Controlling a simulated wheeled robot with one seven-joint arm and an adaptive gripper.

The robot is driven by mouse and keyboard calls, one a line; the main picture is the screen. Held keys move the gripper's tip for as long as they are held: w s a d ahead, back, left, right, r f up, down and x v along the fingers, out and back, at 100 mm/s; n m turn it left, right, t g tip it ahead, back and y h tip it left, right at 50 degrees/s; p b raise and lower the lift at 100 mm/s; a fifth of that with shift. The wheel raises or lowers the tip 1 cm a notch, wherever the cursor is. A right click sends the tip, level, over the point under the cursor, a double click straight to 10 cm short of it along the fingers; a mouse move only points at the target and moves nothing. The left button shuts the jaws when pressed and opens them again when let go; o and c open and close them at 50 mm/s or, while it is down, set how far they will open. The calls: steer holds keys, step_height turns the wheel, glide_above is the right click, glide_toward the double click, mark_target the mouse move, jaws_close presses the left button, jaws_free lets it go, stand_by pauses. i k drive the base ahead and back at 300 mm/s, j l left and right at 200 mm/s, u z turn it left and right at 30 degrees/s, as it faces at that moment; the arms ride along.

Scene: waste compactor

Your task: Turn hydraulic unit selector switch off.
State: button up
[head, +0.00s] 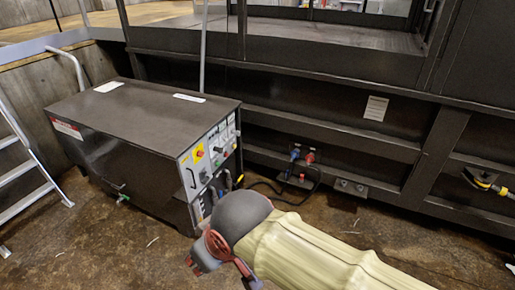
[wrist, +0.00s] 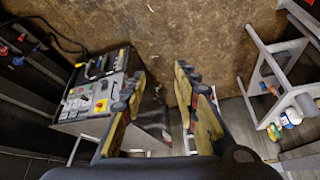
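The hydraulic unit (head: 120,115) is a dark box on the floor at the left of the head view. Its control panel (head: 211,150) is on its right end face and also shows left of my fingers in the wrist view (wrist: 84,97). A red rotary switch on a yellow plate (head: 198,154) is on the panel; the yellow plate also shows in the wrist view (wrist: 101,105). Other small knobs and lights are too small to read. My gripper (wrist: 160,76) is open and empty, apart from the panel. In the head view it is in front of the unit.
Hoses and a black cable (head: 285,185) run beside the unit to red and blue fittings on the compactor frame (head: 330,140). A grey metal ladder (head: 28,165) stands at the left.

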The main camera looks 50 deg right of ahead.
mark_target(220, 150)
steer(key=z, duration=1.45)
steer(key=i+j+z, duration=0.4)
steer(key=i, duration=0.15)
steer(key=i+j+z, duration=0.4)
steer(key=i+j, duration=0.7)
steer(key=j, duration=0.25)
